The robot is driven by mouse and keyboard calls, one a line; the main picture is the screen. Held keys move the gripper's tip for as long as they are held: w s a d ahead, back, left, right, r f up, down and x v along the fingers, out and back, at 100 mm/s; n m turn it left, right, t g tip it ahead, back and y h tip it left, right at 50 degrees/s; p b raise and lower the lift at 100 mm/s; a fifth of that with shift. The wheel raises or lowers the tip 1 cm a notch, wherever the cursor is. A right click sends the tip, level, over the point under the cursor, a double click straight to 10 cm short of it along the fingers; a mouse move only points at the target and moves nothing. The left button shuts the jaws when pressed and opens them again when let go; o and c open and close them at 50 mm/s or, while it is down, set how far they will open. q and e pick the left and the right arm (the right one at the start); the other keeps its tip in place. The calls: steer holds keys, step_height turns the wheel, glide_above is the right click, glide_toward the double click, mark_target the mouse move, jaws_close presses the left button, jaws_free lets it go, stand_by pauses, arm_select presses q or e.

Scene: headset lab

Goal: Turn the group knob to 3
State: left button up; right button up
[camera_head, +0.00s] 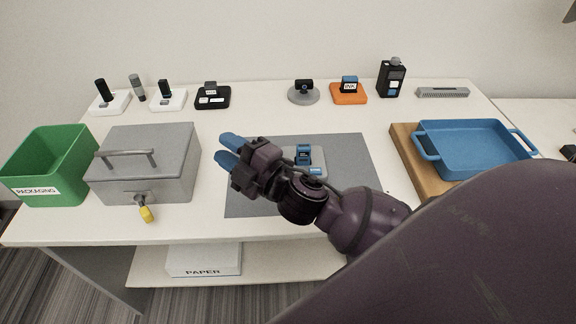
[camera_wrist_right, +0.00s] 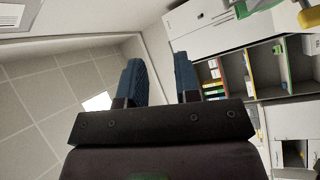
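A black box-shaped device (camera_head: 391,80) stands upright at the back right of the table. It has a round grey knob (camera_head: 395,61) on top and a small light label on its front. The knob's marks and setting are too small to read. My right gripper (camera_head: 221,149) is far from it, above the left part of the grey mat (camera_head: 350,160), pointing left. Its two blue fingers are apart with nothing between them, as the right wrist view (camera_wrist_right: 159,68) also shows. My left gripper is not in view.
A grey lidded box (camera_head: 175,160) and a green bin (camera_head: 75,150) stand at the left. A blue tray (camera_head: 470,145) on a wooden board (camera_head: 404,150) is in front of the black device. A small blue device (camera_head: 303,153) sits on the mat beside my right wrist. Small devices line the back.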

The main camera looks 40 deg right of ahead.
steer(key=s+a+n+g+y, duration=0.1)
steer(key=a+n+g+y, duration=0.8)
steer(key=n, duration=0.8)
step_height(320, 180, down, 4)
steer(key=d+f+n+g+h, duration=0.1)
steer(key=d+n+g+h, duration=0.15)
steer(key=n+g, duration=0.5)
steer(key=w+d+f+n+g+h, duration=0.1)
steer(key=w+d+n+h, duration=0.15)
steer(key=d+h, duration=0.65)
steer(key=w+d+f+n+g+h, duration=0.1)
steer(key=w+d+h, duration=0.3)
steer(key=d, duration=1)
steer(key=shift+g+h, duration=0.25)
steer(key=f, duration=0.3)
steer(key=s+f, duration=0.1)
steer(key=f, duration=0.6)
steer(key=shift+s+a+f, duration=0.3)
steer(key=shift+s+f, duration=0.05)
steer(key=shift+f, duration=0.05)
steer(key=shift+c, duration=0.4)
jaws_close()
